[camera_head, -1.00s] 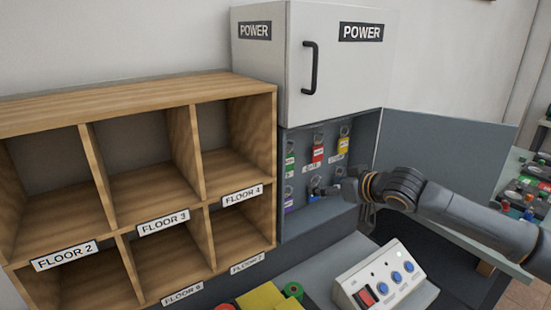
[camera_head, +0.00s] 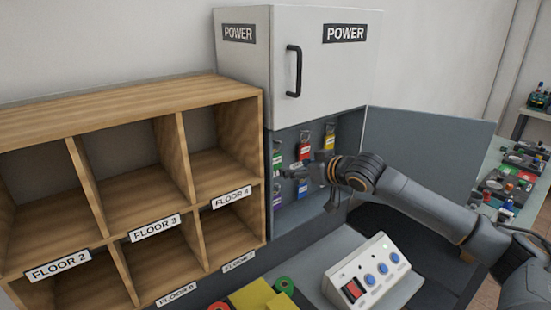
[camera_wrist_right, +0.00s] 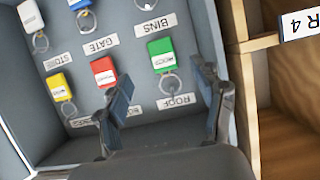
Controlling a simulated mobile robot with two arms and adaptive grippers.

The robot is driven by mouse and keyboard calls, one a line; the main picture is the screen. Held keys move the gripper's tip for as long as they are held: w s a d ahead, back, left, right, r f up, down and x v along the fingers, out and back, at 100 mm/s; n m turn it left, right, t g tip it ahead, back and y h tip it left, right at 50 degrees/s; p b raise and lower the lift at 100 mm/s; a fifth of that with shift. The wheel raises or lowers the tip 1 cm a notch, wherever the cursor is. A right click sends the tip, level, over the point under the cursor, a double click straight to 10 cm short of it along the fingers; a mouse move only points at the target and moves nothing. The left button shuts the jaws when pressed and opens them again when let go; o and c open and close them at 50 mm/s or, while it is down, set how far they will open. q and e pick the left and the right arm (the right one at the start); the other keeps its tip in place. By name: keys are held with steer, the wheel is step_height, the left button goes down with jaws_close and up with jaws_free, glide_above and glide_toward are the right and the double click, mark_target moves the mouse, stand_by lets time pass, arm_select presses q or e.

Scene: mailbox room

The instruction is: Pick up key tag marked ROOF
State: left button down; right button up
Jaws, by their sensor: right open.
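The green key tag (camera_wrist_right: 160,52) hangs by a ring in the grey key cabinet, beside the label reading ROOF (camera_wrist_right: 178,101). In the head view it is the green tag (camera_head: 277,156) at the upper left of the cabinet. My right gripper (camera_head: 304,180) is inside the cabinet opening, in front of the tags. In the right wrist view its fingers (camera_wrist_right: 164,92) are spread apart, with the green tag's ring between and beyond them. Nothing is held. How far the fingers are from the tag is hard to tell. My left gripper is not in view.
A red tag (camera_wrist_right: 103,71) and a yellow tag (camera_wrist_right: 60,87) hang alongside the green one; others hang in the second row. The wooden pigeonhole shelf (camera_head: 158,87) adjoins the cabinet. The cabinet door (camera_head: 430,150) stands open. A button box (camera_head: 368,270) sits below.

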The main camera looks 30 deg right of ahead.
mark_target(276, 166)
steer(key=p+x, duration=0.1)
steer(key=x, duration=0.3)
steer(key=shift+w+a, duration=0.15)
steer(key=p+x, duration=0.2)
steer(key=x, duration=0.2)
steer(key=shift+w, duration=0.1)
steer(key=shift+w+f, duration=0.25)
steer(key=shift+w, duration=0.05)
steer(key=shift+s, duration=0.1)
steer(key=c, duration=1)
